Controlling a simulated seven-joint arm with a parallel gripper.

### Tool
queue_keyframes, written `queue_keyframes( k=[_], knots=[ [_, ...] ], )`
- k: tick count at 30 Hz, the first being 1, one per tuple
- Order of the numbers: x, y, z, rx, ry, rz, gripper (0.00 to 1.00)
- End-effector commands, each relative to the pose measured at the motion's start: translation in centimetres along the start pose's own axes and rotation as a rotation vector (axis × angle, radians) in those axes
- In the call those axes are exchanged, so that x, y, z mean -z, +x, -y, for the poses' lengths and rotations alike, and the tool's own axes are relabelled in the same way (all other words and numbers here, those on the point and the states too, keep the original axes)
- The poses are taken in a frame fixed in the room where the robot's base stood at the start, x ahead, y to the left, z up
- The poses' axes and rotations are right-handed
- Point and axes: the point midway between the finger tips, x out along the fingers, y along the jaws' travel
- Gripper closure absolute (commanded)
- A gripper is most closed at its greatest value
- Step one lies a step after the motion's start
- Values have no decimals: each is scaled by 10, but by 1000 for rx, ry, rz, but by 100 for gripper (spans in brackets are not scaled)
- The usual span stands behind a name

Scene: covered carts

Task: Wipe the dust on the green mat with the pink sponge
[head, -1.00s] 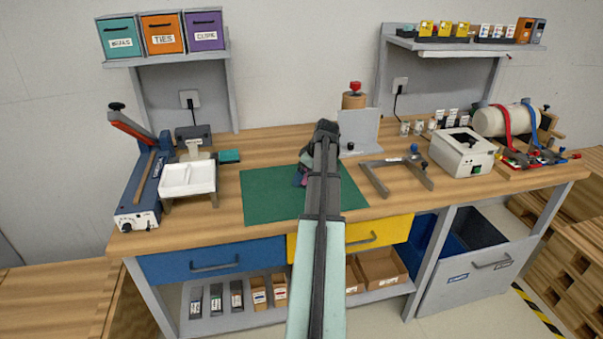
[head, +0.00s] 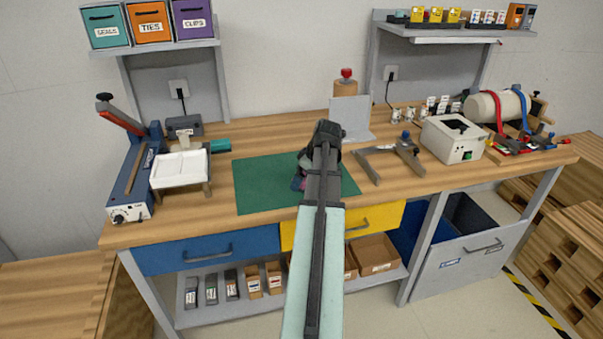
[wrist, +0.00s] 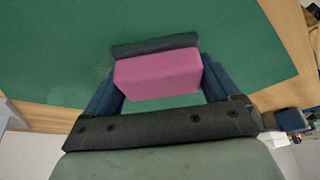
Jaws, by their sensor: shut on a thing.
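The green mat (head: 262,182) lies flat on the wooden bench, and it fills much of the wrist view (wrist: 50,40). My gripper (wrist: 160,88) is shut on the pink sponge (wrist: 158,75), one blue finger on each side of it. A dark grey strip runs along the sponge's far side. The sponge is over the mat, low down; I cannot tell whether it touches. A faint pale smudge, perhaps dust (wrist: 103,70), shows on the mat left of the sponge. In the head view my arm hides part of the mat and most of the sponge.
A white tray (head: 180,171) and a blue lever tool (head: 133,180) stand left of the mat. A grey bracket (head: 350,116) stands behind it. A grey forked stand (head: 388,160) and a white box (head: 452,140) are to the right. The mat's left part is clear.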

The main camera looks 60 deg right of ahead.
Motion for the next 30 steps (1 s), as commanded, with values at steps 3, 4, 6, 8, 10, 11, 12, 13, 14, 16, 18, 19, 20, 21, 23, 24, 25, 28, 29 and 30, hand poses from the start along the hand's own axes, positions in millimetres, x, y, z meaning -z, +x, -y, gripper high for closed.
queue_keyframes(
  k=[3,4,6,8,10,11,12,13,14,16,18,19,20,21,23,24,25,28,29,30],
  knots=[
    [-8,-3,2,1,1,1,39],
    [-9,-3,-1,1,2,1,39],
    [-14,-6,-6,1,2,1,39],
    [-17,-7,-10,1,2,2,39],
    [-15,-6,-15,2,0,2,39],
    [-12,-5,-17,2,-1,2,39],
    [-10,-4,-20,1,-1,1,39],
    [-8,-3,-22,1,-1,1,39],
    [-6,-3,-24,1,-1,1,39],
    [-2,-1,-28,1,-1,1,39],
    [2,1,-33,1,-1,1,39],
    [4,2,-35,1,-1,1,39],
    [6,2,-37,1,0,1,39],
    [8,4,-39,1,0,1,39],
    [12,5,-43,1,0,1,39],
    [14,6,-45,1,0,1,39],
    [16,7,-47,1,0,1,39],
    [22,9,-54,1,0,1,39],
    [24,10,-56,1,0,1,39],
    [26,11,-58,1,0,1,39]
  ],
)
